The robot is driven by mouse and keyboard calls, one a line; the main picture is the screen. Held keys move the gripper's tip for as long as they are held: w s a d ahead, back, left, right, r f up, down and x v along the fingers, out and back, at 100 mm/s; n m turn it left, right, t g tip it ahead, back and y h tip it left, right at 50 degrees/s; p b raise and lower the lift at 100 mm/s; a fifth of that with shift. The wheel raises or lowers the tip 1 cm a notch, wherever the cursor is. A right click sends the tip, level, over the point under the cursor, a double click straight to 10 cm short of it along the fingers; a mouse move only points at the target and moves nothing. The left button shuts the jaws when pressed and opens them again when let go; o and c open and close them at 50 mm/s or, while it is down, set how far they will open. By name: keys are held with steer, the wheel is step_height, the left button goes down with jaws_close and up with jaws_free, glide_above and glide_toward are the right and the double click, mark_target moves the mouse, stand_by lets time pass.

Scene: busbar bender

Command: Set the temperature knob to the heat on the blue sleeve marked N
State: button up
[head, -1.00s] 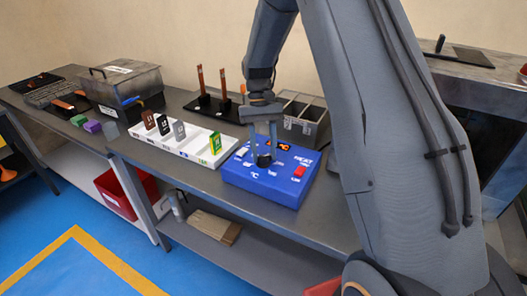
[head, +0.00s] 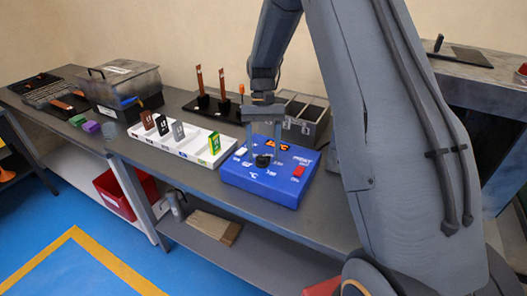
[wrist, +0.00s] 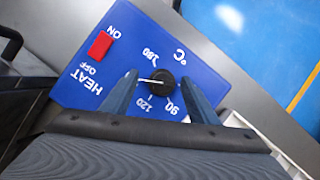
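The black temperature knob (head: 262,161) is on the blue heat box (head: 240,178). In the wrist view the knob (wrist: 163,84) has a white pointer line aimed left, between the 120 and 180 marks; the label there is hidden by a finger. My gripper (head: 264,158) is open, with one finger on each side of the knob and a gap to it in the wrist view (wrist: 160,92). A small blue piece (head: 130,101) lies at the dark case on the left; I cannot read an N on it.
A white rack (head: 180,151) left of the box holds brown, black, grey and green-yellow plates. Copper bars (head: 200,82) stand behind, and a grey divided bin (head: 300,118) stands beyond the box.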

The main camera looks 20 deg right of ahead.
steer(key=b+v, duration=0.2)
steer(key=v, duration=0.5)
steer(key=shift+w+r+b, duration=0.2)
steer(key=shift+r+b, duration=0.1)
steer(key=shift+r, duration=0.05)
stand_by(0.4)
steer(key=s+f+n+t, duration=0.1)
steer(key=s+f+t, duration=0.1)
steer(key=s, duration=0.9)
steer(key=s+a+f+n+t+h, duration=0.1)
steer(key=s+f+n+t, duration=0.1)
steer(key=s, duration=0.8)
steer(key=shift+s+a+f+t, duration=0.3)
steer(key=shift+s+t, duration=0.1)
steer(key=shift+t, duration=0.4)
